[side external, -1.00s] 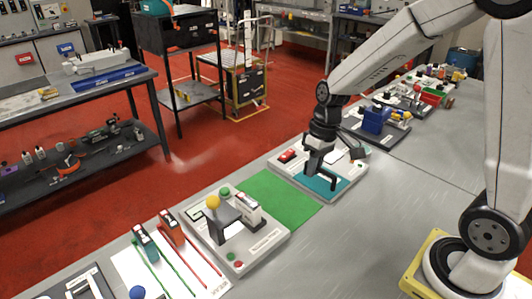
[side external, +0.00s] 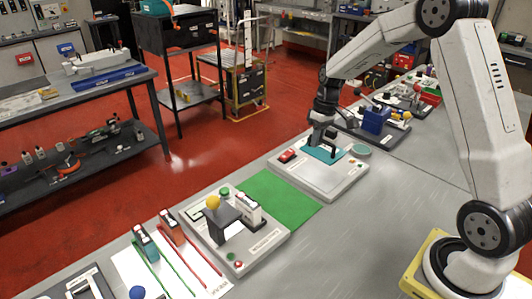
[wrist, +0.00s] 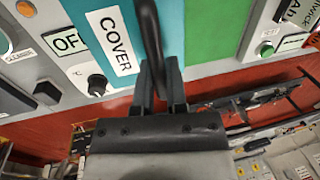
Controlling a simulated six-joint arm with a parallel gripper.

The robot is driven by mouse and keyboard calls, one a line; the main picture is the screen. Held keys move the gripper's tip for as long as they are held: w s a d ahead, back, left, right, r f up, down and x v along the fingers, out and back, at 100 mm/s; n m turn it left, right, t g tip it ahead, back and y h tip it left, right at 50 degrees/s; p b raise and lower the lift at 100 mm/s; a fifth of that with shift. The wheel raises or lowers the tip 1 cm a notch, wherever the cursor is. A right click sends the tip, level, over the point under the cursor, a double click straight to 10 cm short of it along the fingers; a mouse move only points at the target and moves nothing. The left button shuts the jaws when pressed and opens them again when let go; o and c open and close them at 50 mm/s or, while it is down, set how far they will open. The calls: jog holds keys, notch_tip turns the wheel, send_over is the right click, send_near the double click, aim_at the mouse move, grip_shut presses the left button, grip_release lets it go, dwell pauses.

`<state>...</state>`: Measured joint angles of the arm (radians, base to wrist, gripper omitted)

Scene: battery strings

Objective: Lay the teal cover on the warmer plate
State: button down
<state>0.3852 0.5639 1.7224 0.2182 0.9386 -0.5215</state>
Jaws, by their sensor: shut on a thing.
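The teal cover (side external: 325,153) has a black handle (wrist: 149,35) and a white COVER label (wrist: 112,38). My gripper (wrist: 158,88) is shut on the handle. In the side view my gripper (side external: 322,141) and the cover are over the back part of a pale grey unit (side external: 312,181). I cannot tell whether the cover rests on it or hangs just above. No part is clearly marked as the warmer plate.
A red switch (side external: 287,156) is on the unit's left. A round pale teal disc (side external: 361,149) is at its right. A green mat (side external: 278,200) lies left of the unit, then a station with a yellow ball (side external: 213,202). A blue block (side external: 376,119) stands behind right.

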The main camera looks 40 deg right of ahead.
jog(key=shift+f, duration=0.15)
jog(key=shift+f, duration=4.1)
jog(key=shift+f, duration=0.25)
jog(key=c, duration=0.6)
grip_release()
jog(key=shift+d+r, duration=0.25)
jog(key=shift+r, duration=1.05)
jog(key=shift+d+r, duration=0.2)
jog(key=shift+r, duration=1.05)
jog(key=shift+d+r, duration=0.25)
jog(key=shift+r, duration=1.05)
